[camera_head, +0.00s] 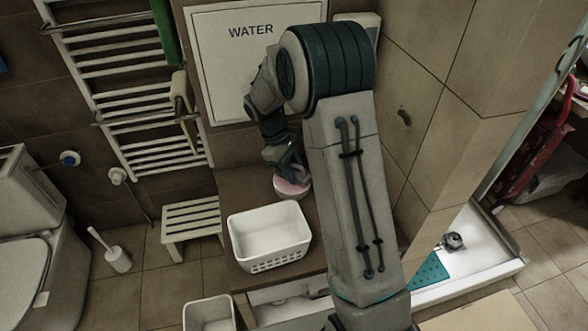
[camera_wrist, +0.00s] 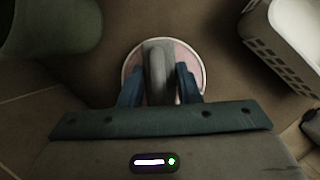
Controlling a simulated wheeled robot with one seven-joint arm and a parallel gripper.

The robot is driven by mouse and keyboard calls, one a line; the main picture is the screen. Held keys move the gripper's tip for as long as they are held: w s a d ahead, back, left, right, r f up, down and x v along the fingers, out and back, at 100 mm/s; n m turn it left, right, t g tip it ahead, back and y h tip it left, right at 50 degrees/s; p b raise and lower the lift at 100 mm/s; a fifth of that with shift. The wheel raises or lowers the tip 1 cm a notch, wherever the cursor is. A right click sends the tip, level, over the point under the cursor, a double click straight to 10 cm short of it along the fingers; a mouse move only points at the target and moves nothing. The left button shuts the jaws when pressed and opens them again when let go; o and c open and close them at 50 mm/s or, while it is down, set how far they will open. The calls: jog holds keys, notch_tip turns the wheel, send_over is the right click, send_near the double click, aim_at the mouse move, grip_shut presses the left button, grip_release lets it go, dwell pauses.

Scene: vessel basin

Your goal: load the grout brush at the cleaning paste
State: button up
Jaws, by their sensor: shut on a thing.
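The cleaning paste (camera_head: 291,187) is a pink mass in a round, pale-rimmed bowl on the brown ledge. In the wrist view the paste (camera_wrist: 193,57) shows in the bowl around the grey brush. My gripper (camera_wrist: 160,82) is shut on the grout brush (camera_wrist: 158,52), a grey block between its blue fingers. In the head view my gripper (camera_head: 287,168) is right above the bowl. The brush's lower end is hidden from me, so I cannot tell whether it touches the paste.
A white basket (camera_head: 270,240) stands on the ledge in front of the bowl; its edge shows in the wrist view (camera_wrist: 262,45). A slatted stool (camera_head: 192,222) is at the left. The WATER panel (camera_head: 230,70) and wall are close behind.

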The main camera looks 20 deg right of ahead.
dwell(0.4)
jog(key=shift+r+p, duration=2.65)
jog(key=shift+r, duration=0.85)
jog(key=shift+f, duration=0.1)
